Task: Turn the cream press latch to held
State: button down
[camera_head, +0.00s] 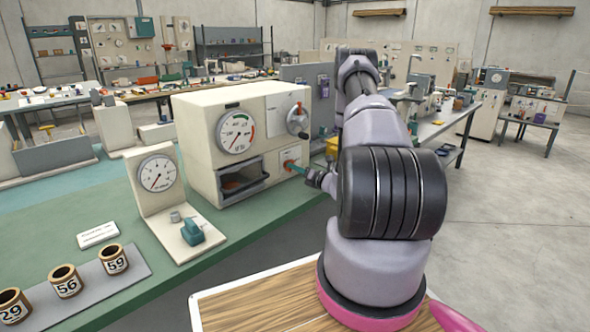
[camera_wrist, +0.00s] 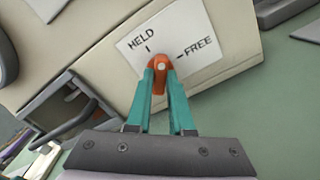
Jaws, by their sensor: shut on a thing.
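The cream press (camera_head: 200,155) stands on the green bench, with a round gauge on its front and an open dark bay below. Its latch (camera_wrist: 172,66) is a small orange lever with a pale pivot, on a white plate (camera_wrist: 205,35) marked HELD and FREE. In the wrist view the HELD mark is above the pivot and the FREE mark to its right. My gripper (camera_wrist: 163,80) has its teal fingers shut on the latch, one each side. In the head view my gripper (camera_head: 292,165) reaches the press's lower right front.
A dial stand (camera_head: 155,180) with a teal part on its base stands left of the press. Several numbered rings (camera_head: 65,281) sit on a grey strip at the front left. A knob (camera_head: 297,120) sits above the latch. A wooden-topped table (camera_head: 265,300) is in front.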

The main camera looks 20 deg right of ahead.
jog(key=n, duration=0.3)
jog(key=shift+n, duration=0.3)
jog(key=shift+f+n, duration=0.1)
jog(key=shift+n, duration=1.7)
jog(key=c, duration=0.8)
grip_release()
jog(key=shift+s, duration=0.1)
jog(key=v, duration=1)
jog(key=shift+s+d, duration=0.2)
jog(key=shift+s, duration=0.15)
